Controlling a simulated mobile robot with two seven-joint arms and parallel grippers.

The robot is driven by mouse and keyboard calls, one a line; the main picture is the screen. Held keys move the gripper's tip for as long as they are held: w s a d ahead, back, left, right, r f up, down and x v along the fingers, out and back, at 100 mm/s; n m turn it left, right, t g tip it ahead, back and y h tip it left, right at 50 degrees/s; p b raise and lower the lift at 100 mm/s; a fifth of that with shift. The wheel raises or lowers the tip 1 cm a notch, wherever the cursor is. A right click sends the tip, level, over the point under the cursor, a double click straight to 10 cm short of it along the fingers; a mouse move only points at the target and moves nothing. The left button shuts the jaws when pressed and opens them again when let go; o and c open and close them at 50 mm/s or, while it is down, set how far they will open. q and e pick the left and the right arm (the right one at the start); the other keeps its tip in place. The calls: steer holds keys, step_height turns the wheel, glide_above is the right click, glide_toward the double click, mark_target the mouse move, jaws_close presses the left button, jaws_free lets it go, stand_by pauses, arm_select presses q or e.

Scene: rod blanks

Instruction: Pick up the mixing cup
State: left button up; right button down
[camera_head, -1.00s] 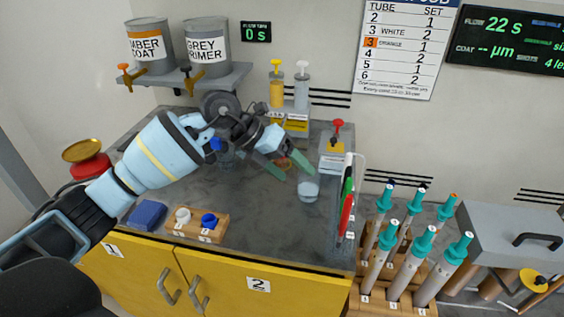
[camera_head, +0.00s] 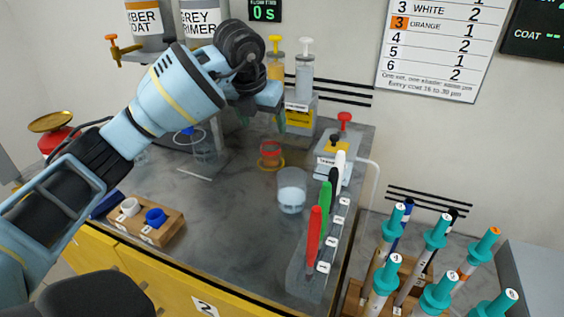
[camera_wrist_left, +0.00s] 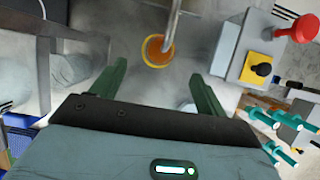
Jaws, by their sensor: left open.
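A clear cup with whitish contents (camera_head: 291,196) stands upright on the grey bench top. A small orange-red cup with a yellow base ring (camera_head: 270,156) stands behind it to the left; it also shows in the left wrist view (camera_wrist_left: 157,52), beyond the fingertips. I cannot tell for certain which is the mixing cup. My left gripper (camera_head: 262,116) is open and empty, with its green fingers pointing down in front of the pump stand; its fingers also show in the left wrist view (camera_wrist_left: 158,82). A pale shape between them is mostly hidden by the gripper. My right gripper is not in view.
A grey box with a red knob (camera_head: 338,150) and a row of coloured pens (camera_head: 325,200) stand to the right. The front middle of the bench is clear.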

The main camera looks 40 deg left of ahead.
mark_target(269, 128)
arm_select(q)
steer(key=shift+b+x, duration=0.45)
steer(key=shift+x, duration=3.4)
steer(key=shift+r, duration=0.1)
steer(key=c, duration=1.4)
steer(key=shift+w+d+r, duration=0.1)
steer(key=shift+r, duration=1.55)
steer(key=s+d, duration=0.1)
steer(key=s, duration=0.5)
steer(key=s+d, duration=0.1)
steer(key=s, duration=0.4)
steer(key=s+d, duration=0.2)
steer(key=s, duration=0.4)
steer(key=shift+s+r, duration=0.1)
steer(key=shift+s, duration=0.2)
